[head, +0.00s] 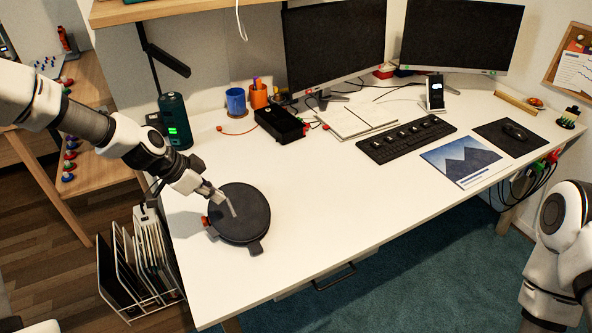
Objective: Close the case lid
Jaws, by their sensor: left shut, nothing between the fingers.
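A round, dark case (248,222) lies on the white desk near its front left. Its lid looks flat over the body, and I cannot tell whether a small gap is left at the rim. A black tab sticks out at its front edge and an orange-red part shows at its left. My left gripper (221,197) is shut and empty, its fingertips at the upper left of the lid; I cannot tell if they touch it. My right arm shows at the right edge, but its gripper is out of view.
A green-lit dark cylinder (174,121) stands behind my left arm. A file rack (135,265) stands left of the desk. The desk right of the case is clear.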

